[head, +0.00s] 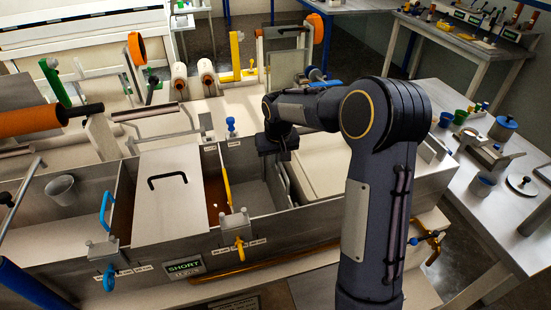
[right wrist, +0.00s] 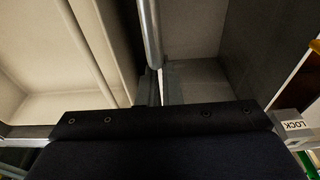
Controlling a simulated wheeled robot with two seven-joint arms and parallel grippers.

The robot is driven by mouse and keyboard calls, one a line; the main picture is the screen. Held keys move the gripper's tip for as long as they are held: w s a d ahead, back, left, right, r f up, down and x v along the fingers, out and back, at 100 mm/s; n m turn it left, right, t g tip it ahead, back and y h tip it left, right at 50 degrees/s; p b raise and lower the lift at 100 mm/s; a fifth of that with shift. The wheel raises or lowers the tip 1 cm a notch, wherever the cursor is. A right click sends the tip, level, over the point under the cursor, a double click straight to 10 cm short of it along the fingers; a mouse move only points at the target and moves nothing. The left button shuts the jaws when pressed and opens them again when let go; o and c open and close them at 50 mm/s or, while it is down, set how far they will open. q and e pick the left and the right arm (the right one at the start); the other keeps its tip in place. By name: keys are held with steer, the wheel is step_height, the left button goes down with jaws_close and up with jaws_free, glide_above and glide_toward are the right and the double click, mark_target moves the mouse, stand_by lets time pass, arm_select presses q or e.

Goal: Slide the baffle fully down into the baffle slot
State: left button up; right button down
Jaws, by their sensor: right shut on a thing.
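My right gripper (head: 277,152) reaches down at the back of the bath, between the open grey compartment and the pale compartment to its right. It is shut on what looks like the top of the baffle, a thin grey upright plate (head: 284,182) seen nearly edge-on below the gripper. The right wrist view shows a grey rounded bar (right wrist: 150,35) beyond the dark gripper body, above the gap between the compartments. The fingertips and the slot are hidden, so I cannot tell how deep the plate sits. My left gripper is not in view.
The bath's front wall (head: 190,268) carries clamps with blue and yellow handles. A pale lid (head: 165,190) with a black handle covers a left compartment. A block marked LOCK (right wrist: 293,125) stands close on the right in the wrist view. A side table (head: 500,210) holds several cups.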

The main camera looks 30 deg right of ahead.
steer(key=c, duration=1.6)
jaws_free()
step_height(320, 180, up, 12)
steer(key=s+b, duration=0.1)
steer(key=s, duration=0.1)
steer(key=s+a+t+y, duration=0.1)
steer(key=s+a, duration=0.2)
steer(key=s, duration=0.6)
steer(key=s+a+t+y, duration=0.1)
steer(key=s+a+y, duration=0.1)
steer(key=s, duration=0.6)
steer(key=s+a+f, duration=0.2)
steer(key=s+a, duration=0.1)
steer(key=s, duration=0.3)
steer(key=s+a+f+n+t+y, duration=0.1)
steer(key=s+a+f, duration=0.2)
steer(key=s+a, duration=0.1)
steer(key=shift+s+f, duration=0.35)
steer(key=shift+s, duration=0.5)
